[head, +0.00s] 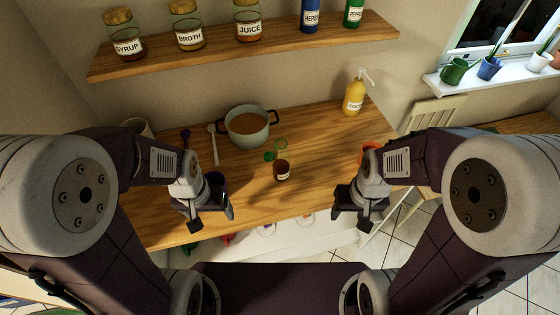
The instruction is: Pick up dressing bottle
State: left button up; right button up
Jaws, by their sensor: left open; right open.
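I cannot read the word dressing on any label. A small brown jar (281,172) with a pale label stands on the wooden counter (320,150), between and beyond my grippers; its label is too small to read. A yellow pump bottle (353,96) stands at the back right of the counter, its label only partly legible. My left gripper (212,213) is open and empty near the counter's front edge, left of the jar. My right gripper (350,212) is open and empty near the front edge, right of the jar. Both are apart from the jar.
A pot of brown liquid (248,128), a pale spoon (214,145) and green rings (281,144) lie behind the jar. An orange item (371,148) is partly hidden by my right arm. The shelf (220,62) above holds labelled jars. Counter between my grippers is clear.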

aim_at(281, 155)
jog(key=l+u, duration=0.2)
jog(key=u, duration=0.3)
jog(key=l+u, duration=0.2)
jog(key=u, duration=0.3)
jog(key=l+u, duration=0.15)
jog(key=u, duration=0.15)
jog(key=l+u, duration=0.25)
